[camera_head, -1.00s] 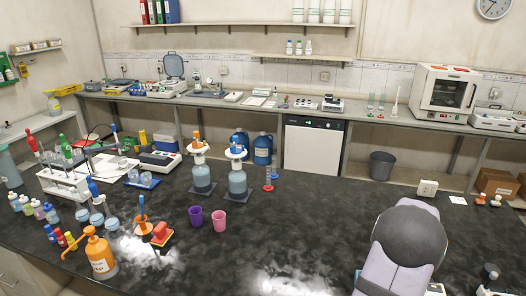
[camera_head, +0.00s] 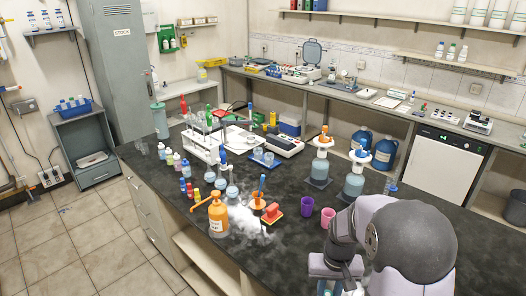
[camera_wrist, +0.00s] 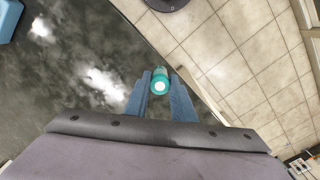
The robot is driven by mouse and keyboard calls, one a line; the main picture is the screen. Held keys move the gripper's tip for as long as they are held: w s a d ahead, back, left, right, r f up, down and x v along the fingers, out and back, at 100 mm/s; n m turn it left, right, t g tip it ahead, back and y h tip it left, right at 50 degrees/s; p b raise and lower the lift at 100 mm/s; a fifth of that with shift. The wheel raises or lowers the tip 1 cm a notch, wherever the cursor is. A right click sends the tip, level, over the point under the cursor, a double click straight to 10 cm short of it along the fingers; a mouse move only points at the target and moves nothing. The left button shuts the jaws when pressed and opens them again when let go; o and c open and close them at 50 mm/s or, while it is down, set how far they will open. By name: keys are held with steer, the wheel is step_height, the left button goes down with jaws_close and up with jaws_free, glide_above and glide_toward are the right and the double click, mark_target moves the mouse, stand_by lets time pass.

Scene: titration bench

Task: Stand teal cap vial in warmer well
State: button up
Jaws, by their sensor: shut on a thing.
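The teal cap vial (camera_wrist: 160,80) is between the two blue-grey fingers of my gripper (camera_wrist: 160,92) in the wrist view, its round teal end with a pale centre facing the camera. The gripper is shut on it. Behind the vial, the wrist view shows the edge of the dark bench and the tiled floor. In the head view my arm fills the lower right, and the fingers and vial cannot be made out clearly at the bottom edge. I cannot identify the warmer or its well in either view.
A magenta cup (camera_head: 328,216) and a purple cup (camera_head: 307,206) stand left of my arm.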

steer(key=shift+n, duration=0.7)
steer(key=a, duration=0.4)
steer(key=shift+s+a+r, duration=0.15)
steer(key=shift+s+r, duration=0.05)
steer(key=shift+s, duration=0.05)
steer(key=shift+f, duration=0.1)
steer(key=d+f+b, duration=0.6)
steer(key=d, duration=0.2)
steer(key=w+d+r+m+h, duration=0.15)
steer(key=d+m, duration=1.05)
steer(key=d, duration=1.7)
steer(key=s+d+f+m+p, duration=0.1)
steer(key=s+d, duration=2)
steer(key=shift+m+t+h, duration=0.3)
steer(key=shift+t+h, duration=0.05)
steer(key=shift+t, duration=0.05)
